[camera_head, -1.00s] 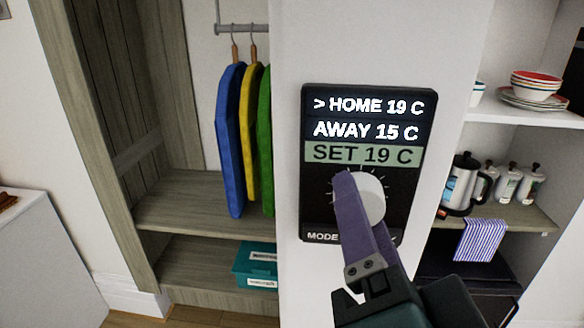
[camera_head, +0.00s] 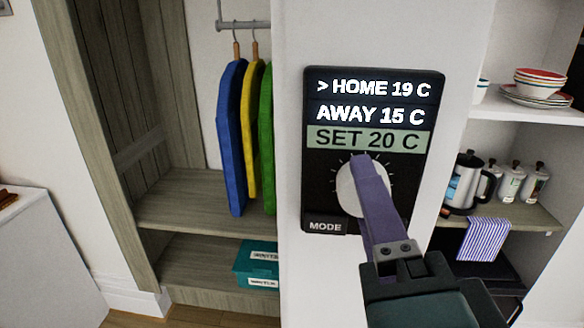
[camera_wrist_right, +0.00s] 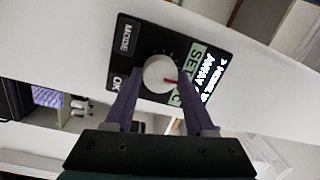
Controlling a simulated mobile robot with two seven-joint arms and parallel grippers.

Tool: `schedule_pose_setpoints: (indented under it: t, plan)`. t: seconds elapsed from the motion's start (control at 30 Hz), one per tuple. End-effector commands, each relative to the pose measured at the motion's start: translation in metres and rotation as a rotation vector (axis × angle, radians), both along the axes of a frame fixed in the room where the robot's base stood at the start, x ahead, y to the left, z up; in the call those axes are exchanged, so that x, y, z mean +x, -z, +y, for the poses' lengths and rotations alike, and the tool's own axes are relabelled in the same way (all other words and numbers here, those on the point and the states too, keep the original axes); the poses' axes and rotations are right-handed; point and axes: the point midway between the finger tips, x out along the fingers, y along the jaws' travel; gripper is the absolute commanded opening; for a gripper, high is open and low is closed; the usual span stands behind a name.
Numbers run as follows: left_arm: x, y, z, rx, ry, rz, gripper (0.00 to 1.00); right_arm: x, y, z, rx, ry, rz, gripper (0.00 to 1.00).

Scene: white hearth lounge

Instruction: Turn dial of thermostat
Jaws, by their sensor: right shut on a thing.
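The black thermostat (camera_head: 320,180) is fixed to the white wall panel. Its screen reads HOME 19 C with a mark beside it, AWAY 15 C and SET 20 C. The round white dial (camera_head: 347,190) sits below the screen, partly covered by a purple finger. My right gripper (camera_head: 365,170) is shut on the dial. In the right wrist view its two fingers stand on either side of the dial (camera_wrist_right: 158,74), whose red pointer shows. A MODE button (camera_head: 325,226) is at the lower left. An OK button (camera_wrist_right: 117,82) shows in the wrist view. My left gripper is not in view.
An open wardrobe with blue (camera_head: 231,140), yellow and green garments stands left of the panel. A teal box (camera_head: 256,266) lies on its lower shelf. Shelves at right hold bowls (camera_head: 540,82), a kettle (camera_head: 466,185) and a striped cloth (camera_head: 484,240).

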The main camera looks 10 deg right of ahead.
Motion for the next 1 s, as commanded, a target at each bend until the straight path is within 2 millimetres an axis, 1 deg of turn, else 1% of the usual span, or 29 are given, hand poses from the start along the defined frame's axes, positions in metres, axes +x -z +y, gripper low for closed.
schedule_pose_setpoints:
  t: [0.1, 0.33, 0.37, 0.6, 0.87, 0.97, 1.0]
  plan:
    - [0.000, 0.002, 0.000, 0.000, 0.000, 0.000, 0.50, 0.000, 0.001, 0.000, 0.032, -0.001, -0.008, 0.00]
    - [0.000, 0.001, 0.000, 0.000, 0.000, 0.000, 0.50, 0.000, 0.000, 0.000, 0.031, -0.002, -0.008, 0.00]
    - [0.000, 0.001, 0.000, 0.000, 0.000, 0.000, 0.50, 0.000, 0.000, 0.000, 0.031, -0.002, -0.008, 0.58]
    - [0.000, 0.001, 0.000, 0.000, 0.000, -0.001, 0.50, 0.000, 0.000, 0.000, 0.030, -0.002, -0.008, 0.85]
    - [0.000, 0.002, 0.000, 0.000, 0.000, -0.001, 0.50, -0.001, 0.001, 0.000, 0.030, -0.002, -0.008, 0.85]
    - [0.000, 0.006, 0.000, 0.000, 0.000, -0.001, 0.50, -0.010, 0.003, 0.002, 0.030, -0.003, -0.007, 0.85]
    - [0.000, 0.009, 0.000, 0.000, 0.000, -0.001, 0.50, -0.016, 0.004, 0.003, 0.030, -0.002, -0.006, 0.85]
